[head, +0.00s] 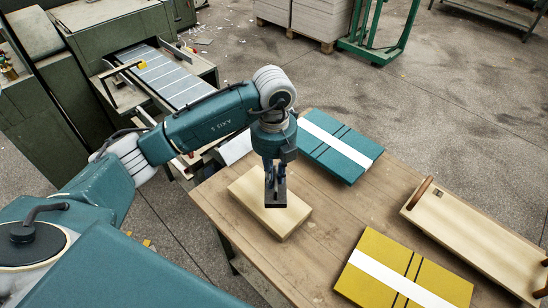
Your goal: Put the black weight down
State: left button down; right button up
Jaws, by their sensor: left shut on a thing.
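The black weight (276,197) is a small dark block with a pale line on its upper face. My left gripper (275,178) points down and is shut on it, at the near end of my left arm's reach over the table. The weight shows over the pale wooden block (250,196); I cannot tell whether it touches the block's top. My right gripper is not in view.
The wooden table (330,215) carries a teal board stack (338,150) with a white band, a yellow one (385,285), and a wooden tray (475,238) with handles at right. A green feeder machine (120,40) stands behind left. Bare tabletop lies between the stacks.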

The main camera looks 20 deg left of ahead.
pick_arm(q)
jog(key=shift+f+p, duration=0.65)
jog(key=shift+f, duration=2.15)
jog(key=shift+w+f, duration=0.1)
jog(key=shift+f, duration=0.15)
jog(key=shift+d+f, duration=0.1)
jog(key=c, duration=1.7)
grip_release()
jog(key=shift+s, duration=0.2)
